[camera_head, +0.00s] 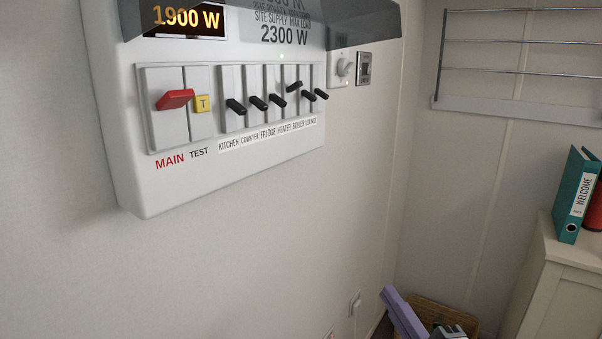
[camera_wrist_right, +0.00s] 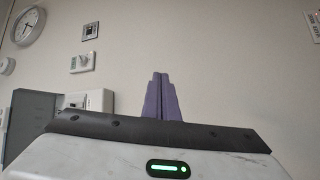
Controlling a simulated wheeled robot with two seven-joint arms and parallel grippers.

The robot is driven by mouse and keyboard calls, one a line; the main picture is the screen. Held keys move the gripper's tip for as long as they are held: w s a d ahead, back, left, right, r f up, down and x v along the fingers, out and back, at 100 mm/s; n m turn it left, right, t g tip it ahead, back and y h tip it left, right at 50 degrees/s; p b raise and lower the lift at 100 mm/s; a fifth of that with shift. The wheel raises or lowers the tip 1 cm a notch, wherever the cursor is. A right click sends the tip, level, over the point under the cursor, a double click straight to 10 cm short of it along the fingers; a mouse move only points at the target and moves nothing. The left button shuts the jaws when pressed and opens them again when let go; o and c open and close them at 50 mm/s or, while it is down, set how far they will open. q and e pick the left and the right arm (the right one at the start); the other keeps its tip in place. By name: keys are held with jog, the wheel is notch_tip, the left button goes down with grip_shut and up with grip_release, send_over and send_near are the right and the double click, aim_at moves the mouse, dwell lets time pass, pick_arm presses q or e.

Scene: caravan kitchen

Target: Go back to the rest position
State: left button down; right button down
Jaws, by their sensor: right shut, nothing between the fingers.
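My right gripper (camera_head: 389,292) shows at the bottom right of the head view, low in front of the wall and well below the switch panel. Its purple fingers point up and to the left. In the right wrist view its fingers (camera_wrist_right: 160,77) are side by side, shut and empty, apart from the wall behind. My left gripper is out of view. The white switch panel (camera_head: 230,165) hangs on the wall at the upper left, with a red main switch (camera_head: 175,99) and a row of black levers. The fourth black lever (camera_head: 293,86) stands higher than the others.
A display (camera_head: 183,20) reads 1900 W. A cabinet (camera_head: 560,275) with a teal binder (camera_head: 575,195) stands at the right. A wicker basket (camera_head: 430,312) sits low behind my right gripper. A rail rack (camera_head: 520,103) hangs above.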

jog(key=s+f+m+g+h, duration=0.15)
jog(key=s+f+m, duration=0.3)
jog(key=f, duration=0.55)
jog(key=s+f+m+g+h, duration=0.1)
jog(key=s+f+m+g, duration=0.3)
jog(key=f, duration=0.5)
jog(key=s+f+m+g, duration=0.5)
jog(key=s+f, duration=0.9)
jog(key=s, duration=0.4)
jog(key=shift+a+m, duration=0.15)
jog(key=shift+m, duration=0.7)
